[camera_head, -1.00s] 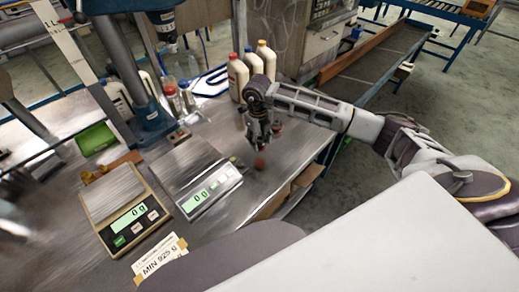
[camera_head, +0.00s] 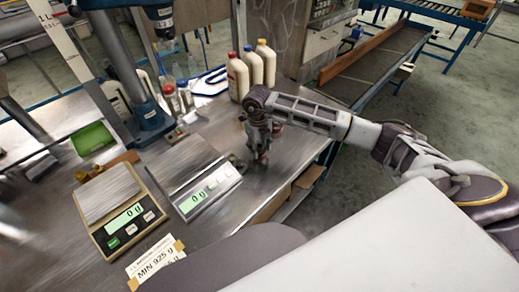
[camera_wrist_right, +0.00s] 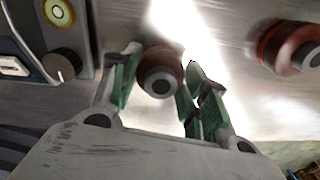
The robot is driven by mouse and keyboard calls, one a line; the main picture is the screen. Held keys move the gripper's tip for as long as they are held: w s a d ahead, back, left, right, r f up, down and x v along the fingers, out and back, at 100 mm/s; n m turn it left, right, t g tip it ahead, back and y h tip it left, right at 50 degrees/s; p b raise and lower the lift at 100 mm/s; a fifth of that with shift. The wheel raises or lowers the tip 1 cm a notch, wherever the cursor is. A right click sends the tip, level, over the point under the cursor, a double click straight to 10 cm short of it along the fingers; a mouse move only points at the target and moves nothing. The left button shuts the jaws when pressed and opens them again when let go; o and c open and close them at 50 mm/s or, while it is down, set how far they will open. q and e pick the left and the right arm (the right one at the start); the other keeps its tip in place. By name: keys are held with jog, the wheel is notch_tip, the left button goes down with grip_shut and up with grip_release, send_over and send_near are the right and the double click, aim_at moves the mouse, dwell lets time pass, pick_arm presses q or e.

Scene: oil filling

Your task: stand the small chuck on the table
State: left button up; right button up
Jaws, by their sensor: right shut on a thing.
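The small chuck (camera_wrist_right: 160,72), a reddish-brown cylinder with a dark round centre, is between the green-padded fingers of my right gripper (camera_wrist_right: 158,92) in the right wrist view. The gripper is shut on it. In the head view my right gripper (camera_head: 261,155) points down at the metal table (camera_head: 225,215), right of the scales, and mostly hides the chuck. I cannot tell whether the chuck touches the table. A second, larger-looking reddish chuck (camera_wrist_right: 290,47) stands apart to the right in the wrist view. My left gripper is not in view.
Two scales, a beige one (camera_head: 120,212) and a silver one (camera_head: 195,185), lie left of my right gripper. White bottles (camera_head: 238,80) stand behind it. A green tray (camera_head: 93,138) and a drill stand (camera_head: 150,125) are farther left. The table's right edge is close.

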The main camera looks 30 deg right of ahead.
jog(key=shift+f, duration=0.15)
jog(key=o, duration=1.1)
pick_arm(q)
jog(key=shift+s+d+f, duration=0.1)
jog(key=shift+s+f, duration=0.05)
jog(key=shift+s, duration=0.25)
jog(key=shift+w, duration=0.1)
